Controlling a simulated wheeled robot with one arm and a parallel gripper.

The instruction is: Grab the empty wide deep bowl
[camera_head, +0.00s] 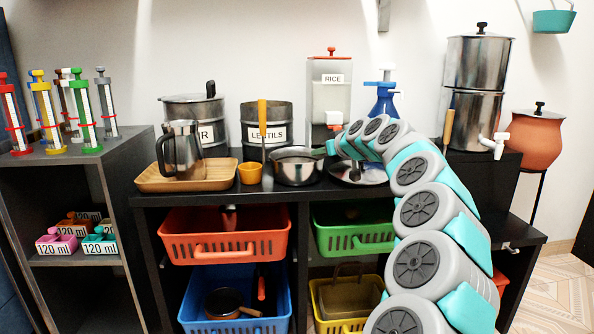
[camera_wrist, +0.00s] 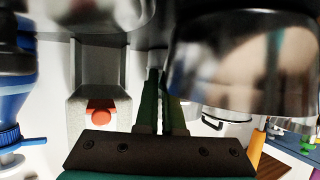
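A shiny steel bowl (camera_head: 297,173) stands on the black counter, between the yellow cup and a shallow steel dish. Its inside looks dark and I see nothing in it. My gripper (camera_head: 332,148) reaches in from the right to the bowl's right rim. In the upside-down wrist view, the bowl (camera_wrist: 245,60) fills the upper right. The two dark green fingers of my gripper (camera_wrist: 161,85) are close together at its edge, and the bowl hides part of one finger. I cannot tell whether they press on the rim.
The shallow steel dish (camera_head: 359,174) lies just under my gripper. The yellow cup (camera_head: 250,174) and wooden tray (camera_head: 213,181) with a steel jug (camera_head: 183,150) are left of the bowl. Behind stand the LENTILS pot (camera_head: 284,115), RICE dispenser (camera_head: 330,95) and blue bottle (camera_head: 384,98).

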